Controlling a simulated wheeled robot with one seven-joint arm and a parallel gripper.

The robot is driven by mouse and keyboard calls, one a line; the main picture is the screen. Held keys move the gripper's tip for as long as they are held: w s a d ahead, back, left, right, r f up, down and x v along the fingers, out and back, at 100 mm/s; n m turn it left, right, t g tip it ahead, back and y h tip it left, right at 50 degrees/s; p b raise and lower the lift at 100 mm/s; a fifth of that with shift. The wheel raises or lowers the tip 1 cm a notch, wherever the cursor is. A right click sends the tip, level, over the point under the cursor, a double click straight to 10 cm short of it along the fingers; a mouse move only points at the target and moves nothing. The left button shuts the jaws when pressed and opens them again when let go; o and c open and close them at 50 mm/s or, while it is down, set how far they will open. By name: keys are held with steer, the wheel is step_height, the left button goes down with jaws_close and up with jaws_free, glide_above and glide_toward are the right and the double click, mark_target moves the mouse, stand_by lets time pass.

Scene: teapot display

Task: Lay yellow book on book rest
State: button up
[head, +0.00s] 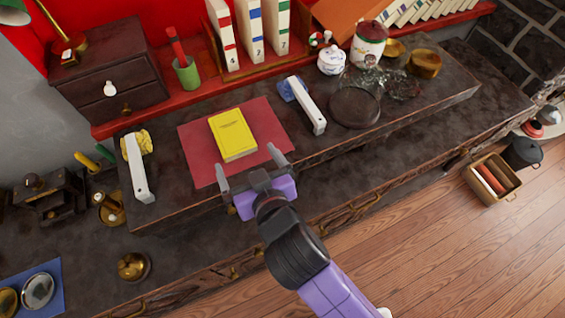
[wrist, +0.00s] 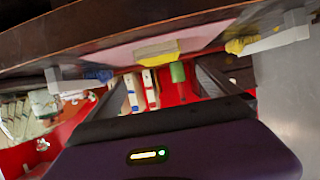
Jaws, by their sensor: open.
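The yellow book (head: 233,134) lies flat and closed on a red mat (head: 200,150) on the raised dark shelf. In the wrist view the yellow book (wrist: 158,50) shows edge-on near the top, on the pinkish mat (wrist: 118,56). My gripper (head: 248,162) is open and empty at the shelf's front edge, its two fingers pointing toward the book, apart from it. The gripper fingers (wrist: 160,82) also show spread in the wrist view. I cannot tell for certain which thing is the book rest.
White bars stand left (head: 137,168) and right (head: 308,106) of the mat. A green cup (head: 187,74), a drawer box (head: 110,70), and upright books (head: 249,30) are behind. A dark round plate (head: 354,108) and a red-and-white jar (head: 369,44) are at right. A brass bell (head: 133,266) sits lower left.

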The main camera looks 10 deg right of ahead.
steer(key=s+d+f, duration=0.4)
steer(key=s+d, duration=1)
steer(key=d, duration=0.1)
steer(key=s+d+r+m+t+h, duration=0.1)
steer(key=s+d+r+h, duration=0.1)
steer(key=s, duration=0.5)
steer(key=s+d+r+m+h, duration=0.1)
steer(key=s+d+r+m, duration=0.1)
steer(key=s+d+r, duration=0.3)
steer(key=s+r, duration=0.1)
steer(key=s, duration=0.2)
steer(key=shift+s+r+t+h, duration=0.15)
steer(key=shift+r+t+h, duration=0.1)
steer(key=shift+t+h, duration=0.15)
